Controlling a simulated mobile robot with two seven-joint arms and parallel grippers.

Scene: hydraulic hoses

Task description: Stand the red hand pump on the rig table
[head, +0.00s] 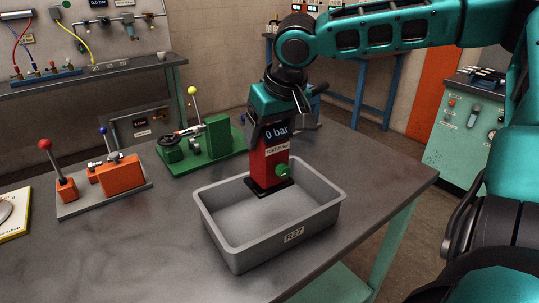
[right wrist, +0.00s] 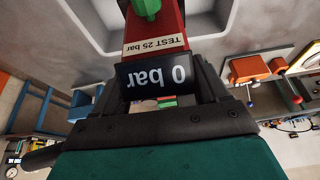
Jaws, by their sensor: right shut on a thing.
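The red hand pump (head: 268,168) has a black base plate, a green knob, a "0 bar" display and a "TEST 25 bar" label. It is upright over the back part of the grey tray (head: 222,243) marked R27. I cannot tell if its base touches the tray floor. My right gripper (head: 277,118) comes from above and is shut on the pump's upper part. In the right wrist view the pump (right wrist: 165,22) sits between the fingers with its display facing the camera. My left gripper is not in view.
The grey table (head: 110,235) carries the tray. A yellow-edged item (head: 12,212) is at the left edge. Bare tabletop lies left of the tray. A bench with hoses (head: 100,75) is behind.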

